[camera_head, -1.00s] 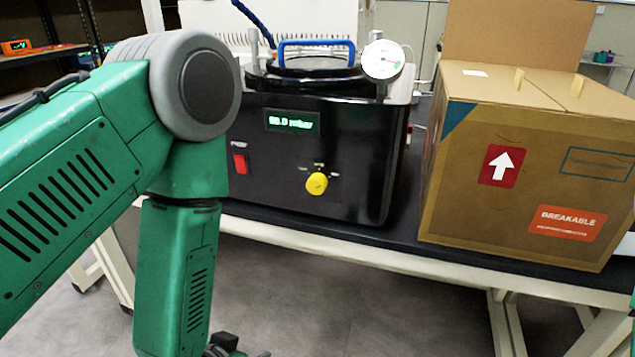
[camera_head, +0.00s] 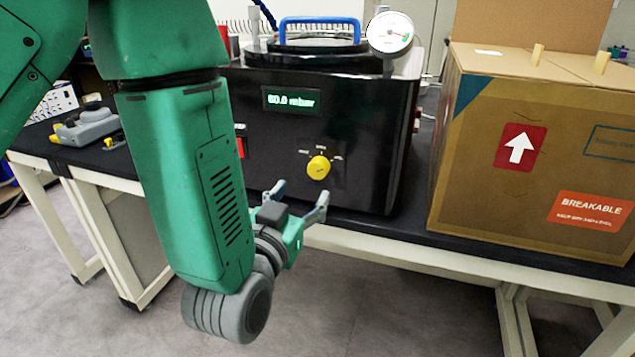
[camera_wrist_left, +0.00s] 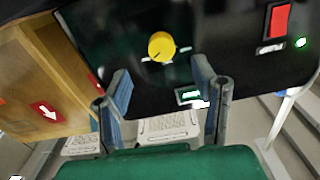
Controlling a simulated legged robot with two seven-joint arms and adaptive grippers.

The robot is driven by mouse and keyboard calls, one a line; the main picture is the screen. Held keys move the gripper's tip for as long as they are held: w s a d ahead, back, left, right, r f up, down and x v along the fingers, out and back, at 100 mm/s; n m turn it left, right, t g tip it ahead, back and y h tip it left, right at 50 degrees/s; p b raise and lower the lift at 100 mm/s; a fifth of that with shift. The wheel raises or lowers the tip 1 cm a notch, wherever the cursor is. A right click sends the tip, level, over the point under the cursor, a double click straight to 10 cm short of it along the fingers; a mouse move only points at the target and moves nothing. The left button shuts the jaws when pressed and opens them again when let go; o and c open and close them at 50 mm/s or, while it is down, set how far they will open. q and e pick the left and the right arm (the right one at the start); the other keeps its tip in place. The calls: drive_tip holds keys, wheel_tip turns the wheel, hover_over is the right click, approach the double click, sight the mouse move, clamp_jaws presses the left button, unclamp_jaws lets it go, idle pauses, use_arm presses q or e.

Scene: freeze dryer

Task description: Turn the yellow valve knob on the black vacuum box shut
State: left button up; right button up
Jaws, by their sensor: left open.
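The black vacuum box (camera_head: 370,150) stands on the table with a lit display, a red switch and a round gauge on top. Its yellow valve knob (camera_head: 318,167) is on the front face. In the left wrist view the knob (camera_wrist_left: 161,46) lies beyond the fingertips, roughly between them. My left gripper (camera_head: 300,193) is open and empty, a little below and in front of the knob, not touching it. In the left wrist view its two fingers (camera_wrist_left: 162,80) are spread wide. My right gripper is not in view.
A cardboard box (camera_head: 530,150) stands right of the vacuum box on the same black tabletop (camera_head: 385,230). A grey device (camera_head: 88,126) lies at the table's left. The floor in front of the table is clear.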

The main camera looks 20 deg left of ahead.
sight(316, 173)
use_arm(q)
drive_tip(key=w+b, duration=0.1)
drive_tip(key=w, duration=0.7)
drive_tip(key=shift+w+d+r, duration=0.1)
drive_tip(key=shift+w, duration=0.15)
drive_tip(key=c, duration=1.1)
